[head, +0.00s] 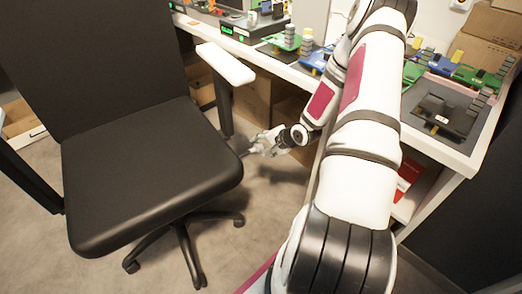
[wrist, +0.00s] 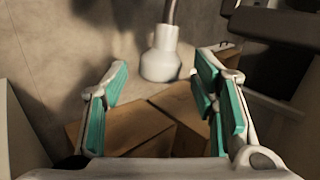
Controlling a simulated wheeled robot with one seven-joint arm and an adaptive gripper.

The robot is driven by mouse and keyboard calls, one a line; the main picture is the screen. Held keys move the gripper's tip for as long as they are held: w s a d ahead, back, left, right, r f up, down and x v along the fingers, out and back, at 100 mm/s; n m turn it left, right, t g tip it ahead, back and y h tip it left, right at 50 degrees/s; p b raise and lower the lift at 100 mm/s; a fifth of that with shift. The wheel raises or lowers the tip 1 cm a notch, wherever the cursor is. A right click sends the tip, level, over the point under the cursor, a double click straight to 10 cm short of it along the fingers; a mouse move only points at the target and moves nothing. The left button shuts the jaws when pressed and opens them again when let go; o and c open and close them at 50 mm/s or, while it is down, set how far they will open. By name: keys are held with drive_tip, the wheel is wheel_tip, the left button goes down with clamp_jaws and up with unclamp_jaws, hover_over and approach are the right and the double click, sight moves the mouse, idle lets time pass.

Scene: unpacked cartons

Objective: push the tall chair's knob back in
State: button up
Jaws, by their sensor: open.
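The tall black office chair (head: 150,170) stands at the left in the head view, with a high back, a dark seat and a white-topped armrest. My gripper (head: 256,149) is beside the right edge of the seat, below the armrest. In the wrist view my gripper (wrist: 162,75) is open, with teal pads wide apart and nothing held between them. The chair's knob cannot be made out for certain in either view. A pale flared piece on a stem (wrist: 160,58) shows beyond the fingertips; I cannot tell what it is.
A white workbench (head: 455,155) with electronics boards and stacked parts runs along the back and right. Cardboard boxes (head: 255,95) sit beneath it; brown cardboard (wrist: 150,125) also shows below the fingers in the wrist view. Grey floor (head: 235,255) is open in front of the chair.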

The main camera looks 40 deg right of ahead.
drive_tip(key=shift+w+f, duration=0.5)
